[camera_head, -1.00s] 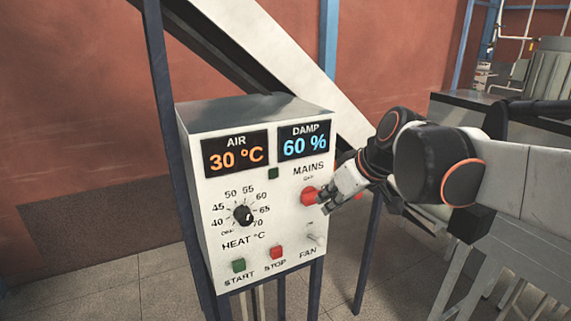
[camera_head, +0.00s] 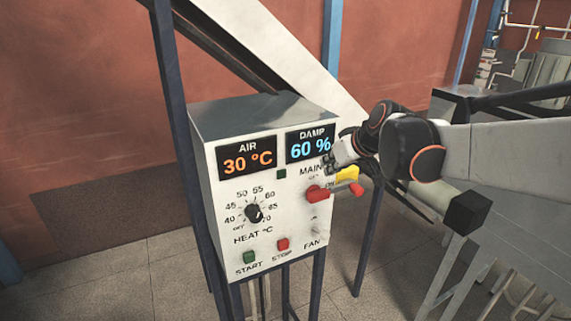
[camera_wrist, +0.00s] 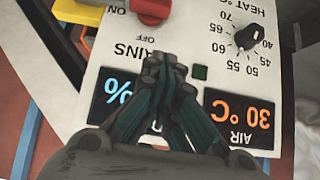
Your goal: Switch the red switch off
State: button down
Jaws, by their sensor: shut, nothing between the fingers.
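The red switch (camera_head: 317,194) is on the front of the white control box, under the word MAINS. In the head view its red handle seems to lie sideways. In the wrist view only part of the red switch (camera_wrist: 151,11) shows at the top edge, with OFF and ON printed near it; I cannot tell clearly which mark it points to. My gripper (camera_head: 329,164) is shut and empty, just above the switch near the DAMP display, apart from the switch. In the wrist view my gripper (camera_wrist: 165,62) covers part of the panel around MAINS.
The control box (camera_head: 233,190) also carries a heat dial (camera_head: 254,213), a green START button (camera_head: 249,257), a red STOP button (camera_head: 283,244) and a FAN toggle (camera_head: 316,228). A yellow part (camera_head: 347,174) with a red piece (camera_head: 356,190) sits at its right side.

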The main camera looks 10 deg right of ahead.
jog(key=p, duration=0.1)
send_over(313, 197)
notch_tip(313, 197, down, 7)
jog(key=shift+a+f, duration=0.1)
jog(key=shift+f, duration=0.1)
notch_tip(313, 197, down, 2)
jog(key=shift+f, duration=0.85)
